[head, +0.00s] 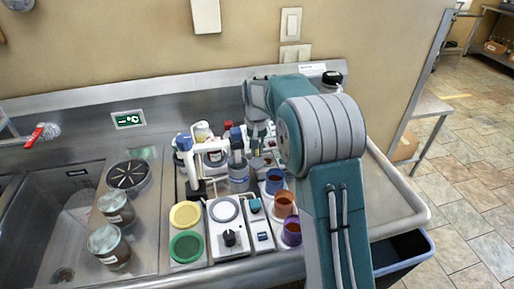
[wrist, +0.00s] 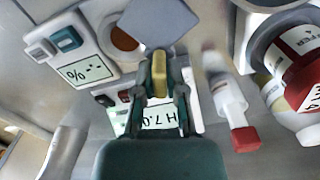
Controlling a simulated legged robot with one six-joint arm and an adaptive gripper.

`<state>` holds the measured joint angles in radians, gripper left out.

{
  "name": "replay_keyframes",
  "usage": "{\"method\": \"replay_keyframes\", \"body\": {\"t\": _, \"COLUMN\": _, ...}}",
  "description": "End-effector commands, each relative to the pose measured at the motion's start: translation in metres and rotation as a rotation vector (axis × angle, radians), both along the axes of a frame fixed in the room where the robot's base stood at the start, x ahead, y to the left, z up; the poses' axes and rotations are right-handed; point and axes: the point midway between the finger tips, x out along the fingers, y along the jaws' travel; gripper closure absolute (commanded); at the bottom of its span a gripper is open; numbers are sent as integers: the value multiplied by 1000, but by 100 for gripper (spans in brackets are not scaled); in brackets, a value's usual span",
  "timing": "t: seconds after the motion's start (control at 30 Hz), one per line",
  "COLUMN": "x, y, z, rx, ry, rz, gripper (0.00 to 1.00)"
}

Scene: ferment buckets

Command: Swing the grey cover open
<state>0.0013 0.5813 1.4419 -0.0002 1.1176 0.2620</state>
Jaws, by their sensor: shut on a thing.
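The grey cover (wrist: 160,20) is a flat square plate at the top of the wrist view. It lies partly over a round brown well (wrist: 125,40) in a white instrument. A yellow tab (wrist: 159,68) is at its near edge, between my gripper's fingers (wrist: 158,85). My gripper is shut on this tab. How far the cover is tilted is hard to tell. In the head view my gripper (head: 259,148) is behind the blue cup, and the cover is mostly hidden by my arm and the clutter.
White instruments with displays (wrist: 88,72) sit close beside my gripper. A red-tipped syringe-like tube (wrist: 230,105) and a red-labelled container (wrist: 300,65) are to the right. Blue, orange and purple cups (head: 284,203) stand near my arm. A sink (head: 50,225) is at the left.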

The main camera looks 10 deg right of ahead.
Motion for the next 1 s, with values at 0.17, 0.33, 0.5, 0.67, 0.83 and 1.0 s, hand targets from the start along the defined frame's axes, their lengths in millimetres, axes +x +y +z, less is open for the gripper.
{"method": "replay_keyframes", "body": {"t": 0.17, "x": 0, "y": 1, "z": -2, "rx": 1, "ry": 3, "rz": 1, "gripper": 62}}
{"method": "replay_keyframes", "body": {"t": 0.33, "x": 0, "y": 1, "z": -1, "rx": 1, "ry": 2, "rz": 1, "gripper": 50}}
{"method": "replay_keyframes", "body": {"t": 0.5, "x": -1, "y": 0, "z": 0, "rx": 0, "ry": 1, "rz": 1, "gripper": 50}}
{"method": "replay_keyframes", "body": {"t": 0.67, "x": 0, "y": 0, "z": 8, "rx": 0, "ry": -2, "rz": 1, "gripper": 50}}
{"method": "replay_keyframes", "body": {"t": 0.83, "x": 1, "y": 1, "z": 39, "rx": 0, "ry": -4, "rz": 2, "gripper": 50}}
{"method": "replay_keyframes", "body": {"t": 1.0, "x": 1, "y": 1, "z": 75, "rx": 0, "ry": -4, "rz": 2, "gripper": 50}}
